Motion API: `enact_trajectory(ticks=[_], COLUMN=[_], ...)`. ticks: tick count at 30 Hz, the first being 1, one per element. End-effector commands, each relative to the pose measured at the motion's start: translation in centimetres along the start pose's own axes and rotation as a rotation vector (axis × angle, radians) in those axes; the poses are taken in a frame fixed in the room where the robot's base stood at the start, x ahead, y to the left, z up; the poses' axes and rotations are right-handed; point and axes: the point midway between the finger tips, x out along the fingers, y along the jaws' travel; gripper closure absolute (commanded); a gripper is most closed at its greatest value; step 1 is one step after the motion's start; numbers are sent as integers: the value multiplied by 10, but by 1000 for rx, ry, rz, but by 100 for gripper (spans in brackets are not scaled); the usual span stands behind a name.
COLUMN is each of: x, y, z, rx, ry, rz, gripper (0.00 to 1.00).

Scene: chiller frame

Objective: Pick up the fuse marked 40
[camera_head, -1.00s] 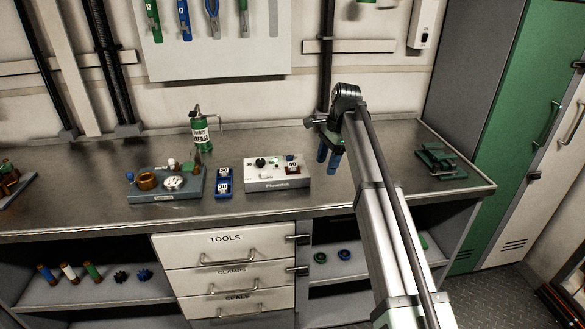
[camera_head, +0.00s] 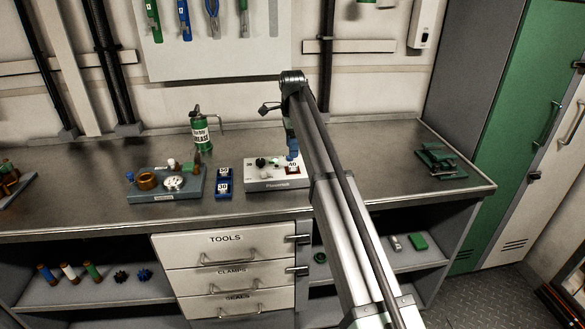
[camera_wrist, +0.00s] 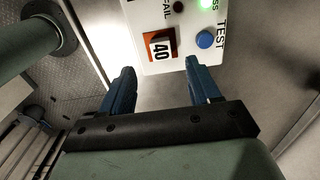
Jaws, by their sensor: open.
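The fuse marked 40 (camera_head: 292,168) sits at the right end of the white test box on the bench. In the wrist view the fuse (camera_wrist: 161,46) shows its white face and black number in an orange-framed slot. My gripper (camera_head: 292,150) is above the right part of the box in the head view. In the wrist view my gripper (camera_wrist: 160,78) is open, its two blue fingers apart and empty. The fuse lies ahead of the fingertips, between their lines and apart from them.
The white test box (camera_head: 262,184) has a blue button (camera_wrist: 205,40) beside the fuse and a lit green lamp (camera_wrist: 207,4). A blue holder (camera_head: 223,194) with numbered fuses stands left of it. A grey fixture (camera_head: 150,197) and a green grease can (camera_head: 201,134) are further left.

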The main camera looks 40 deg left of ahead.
Motion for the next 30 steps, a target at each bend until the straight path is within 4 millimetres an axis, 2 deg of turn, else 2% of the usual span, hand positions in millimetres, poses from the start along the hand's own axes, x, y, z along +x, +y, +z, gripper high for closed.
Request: enact_trajectory(ticks=[3, 11, 21, 28, 30], x=[13, 28, 67, 68, 68], y=[0, 0, -1, -2, -2], z=[0, -1, -1, -1, -1], rx=[0, -1, -1, -1, -1], ry=[0, 0, -1, -1, -1], rz=[0, 0, 0, -1, -1], gripper=[38, 38, 38, 38, 44])
